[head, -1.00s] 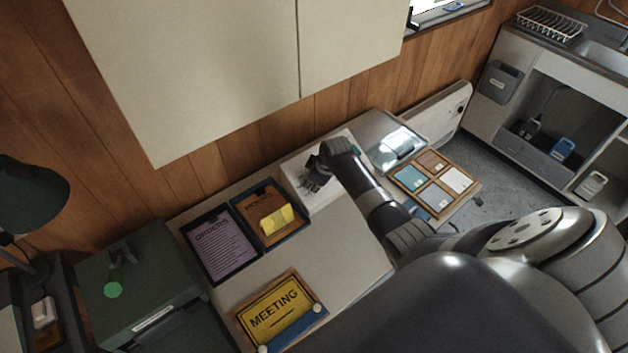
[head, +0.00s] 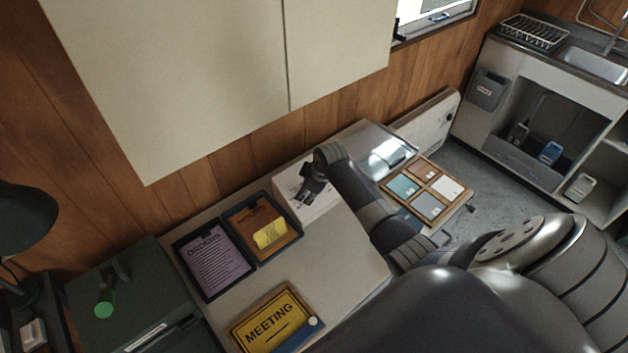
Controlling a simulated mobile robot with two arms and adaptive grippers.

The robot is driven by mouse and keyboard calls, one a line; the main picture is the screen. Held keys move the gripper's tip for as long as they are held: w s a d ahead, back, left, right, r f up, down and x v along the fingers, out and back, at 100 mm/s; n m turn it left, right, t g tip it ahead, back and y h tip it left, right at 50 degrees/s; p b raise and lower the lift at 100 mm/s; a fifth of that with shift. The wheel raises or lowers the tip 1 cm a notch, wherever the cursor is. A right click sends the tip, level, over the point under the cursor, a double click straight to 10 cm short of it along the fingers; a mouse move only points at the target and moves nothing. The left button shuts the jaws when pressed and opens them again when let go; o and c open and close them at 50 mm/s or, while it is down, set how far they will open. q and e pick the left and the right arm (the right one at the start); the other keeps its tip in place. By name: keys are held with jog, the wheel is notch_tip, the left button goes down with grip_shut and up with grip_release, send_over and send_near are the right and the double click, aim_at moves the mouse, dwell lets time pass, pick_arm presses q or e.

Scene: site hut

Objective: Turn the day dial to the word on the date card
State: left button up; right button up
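My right gripper (head: 312,188) reaches over the desk from the right, above a white box or panel (head: 316,210) at the back of the desk. Whether the fingers are open or shut, or touch anything, cannot be told. No date card can be identified for sure. My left gripper is not in view.
A framed set of coloured cards (head: 427,190) lies to the right. A cabinet (head: 220,75) overhangs the back.

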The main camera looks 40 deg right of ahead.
jog(key=v, duration=0.8)
jog(key=shift+r, duration=0.2)
jog(key=shift+s+f, duration=0.1)
